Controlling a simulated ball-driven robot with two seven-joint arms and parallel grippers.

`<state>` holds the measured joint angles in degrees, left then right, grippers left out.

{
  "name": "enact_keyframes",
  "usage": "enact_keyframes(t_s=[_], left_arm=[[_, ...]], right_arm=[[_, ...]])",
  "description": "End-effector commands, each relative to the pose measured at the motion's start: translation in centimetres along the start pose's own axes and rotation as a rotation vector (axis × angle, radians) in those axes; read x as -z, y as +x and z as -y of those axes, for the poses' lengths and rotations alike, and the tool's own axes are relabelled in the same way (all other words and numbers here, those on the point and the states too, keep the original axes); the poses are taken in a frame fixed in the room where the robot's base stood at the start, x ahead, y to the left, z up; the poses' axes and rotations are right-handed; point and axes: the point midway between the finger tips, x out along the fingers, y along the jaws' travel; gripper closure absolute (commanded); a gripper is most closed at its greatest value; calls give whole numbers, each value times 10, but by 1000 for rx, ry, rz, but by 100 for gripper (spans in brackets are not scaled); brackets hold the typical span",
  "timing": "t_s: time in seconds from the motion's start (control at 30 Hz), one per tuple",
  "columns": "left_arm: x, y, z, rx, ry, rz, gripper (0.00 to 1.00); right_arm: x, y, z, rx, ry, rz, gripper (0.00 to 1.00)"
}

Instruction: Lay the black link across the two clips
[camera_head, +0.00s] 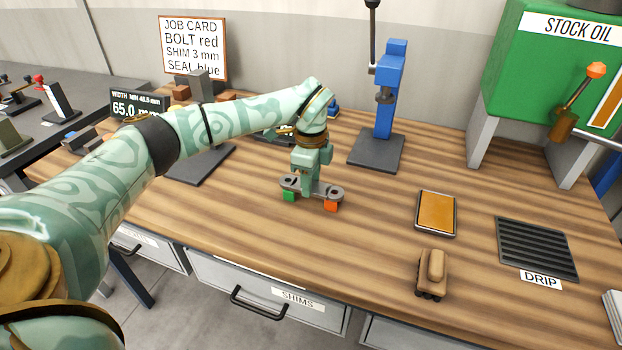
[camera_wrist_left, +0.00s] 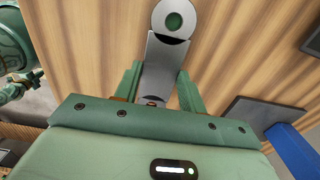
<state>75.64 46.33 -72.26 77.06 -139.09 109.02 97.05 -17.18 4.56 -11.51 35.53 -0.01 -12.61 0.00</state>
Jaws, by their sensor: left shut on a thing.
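The dark grey-black link (camera_head: 333,193) is a flat bar with a round eye at each end. My left gripper (camera_head: 311,187) is shut on its middle and points down at the bench. The green clip (camera_head: 289,196) lies under the link's left end and the orange-red clip (camera_head: 331,206) under its right end. In the left wrist view the link (camera_wrist_left: 168,58) runs between my left gripper's fingers (camera_wrist_left: 160,88), and green shows through its far eye. I cannot tell whether the link touches both clips. My right gripper is not in view.
A blue press (camera_head: 388,95) on a dark base stands behind the gripper. An orange-faced tablet (camera_head: 436,213), a small brown wheeled block (camera_head: 432,272) and a ribbed drip grille (camera_head: 537,248) lie to the right. The wood between them is clear. The SHIMS drawer (camera_head: 270,292) is below the front edge.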

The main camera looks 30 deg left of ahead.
Motion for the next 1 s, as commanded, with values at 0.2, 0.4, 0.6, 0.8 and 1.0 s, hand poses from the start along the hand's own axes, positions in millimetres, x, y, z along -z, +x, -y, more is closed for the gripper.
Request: enact_keyframes(t_s=[0.2, 0.4, 0.6, 0.8, 1.0], left_arm=[[0, 4, 0, -1, 0, 0, 38], [0, 4, 0, -1, 0, 1, 38], [0, -10, 0, 3, 0, 0, 38], [0, -57, 1, 7, -1, 0, 38], [0, -100, 0, 4, 0, 0, 38]], right_arm=[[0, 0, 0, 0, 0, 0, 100], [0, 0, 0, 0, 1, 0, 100], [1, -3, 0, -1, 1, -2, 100], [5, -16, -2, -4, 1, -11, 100], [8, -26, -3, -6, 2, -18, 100]])
